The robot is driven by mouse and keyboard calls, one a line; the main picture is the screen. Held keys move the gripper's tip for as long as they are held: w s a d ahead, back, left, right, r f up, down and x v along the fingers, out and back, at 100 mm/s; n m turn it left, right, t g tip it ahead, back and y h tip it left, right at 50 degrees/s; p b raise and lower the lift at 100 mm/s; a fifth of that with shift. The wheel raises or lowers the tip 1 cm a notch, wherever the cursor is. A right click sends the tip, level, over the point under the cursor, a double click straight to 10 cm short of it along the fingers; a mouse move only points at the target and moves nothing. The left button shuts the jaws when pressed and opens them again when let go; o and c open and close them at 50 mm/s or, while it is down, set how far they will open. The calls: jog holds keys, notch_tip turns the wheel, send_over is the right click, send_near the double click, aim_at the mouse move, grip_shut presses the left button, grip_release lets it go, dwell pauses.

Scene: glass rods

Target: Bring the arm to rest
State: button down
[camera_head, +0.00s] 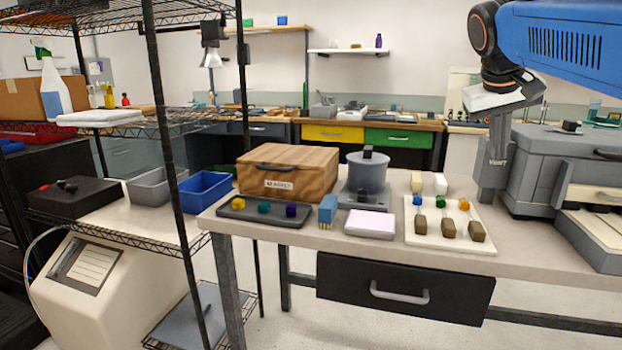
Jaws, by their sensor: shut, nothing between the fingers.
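My arm (562,45) reaches in from the upper right, blue with a dark wrist. My gripper (488,196) hangs from it, pointing down, shut and empty. It is above or at the right part of the bench, right of a white board (420,238) and in front of or beside a grey box-shaped machine (560,165). Whether its tips touch the bench I cannot tell.
The bench (330,240) also holds a wooden box (288,170), a dark tray (262,222) with coloured pieces, a grey cylindrical device (367,175), a blue block (327,209) and a pale pad (370,225). A wire shelf (150,120) stands at the left.

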jog(key=s+a+f+y, duration=0.1)
jog(key=s+a+f, duration=0.2)
jog(key=s+f, duration=0.5)
jog(key=s+a+f+n+y, duration=0.1)
jog(key=s+a+f, duration=0.3)
jog(key=s+f, duration=0.4)
jog(key=s+a+f+y, duration=0.2)
jog(key=s+f, duration=0.5)
jog(key=f, duration=0.9)
jog(key=shift+s+a+f+n+t, duration=0.2)
jog(key=shift+s+a+n+t, duration=0.2)
jog(key=shift+a, duration=0.3)
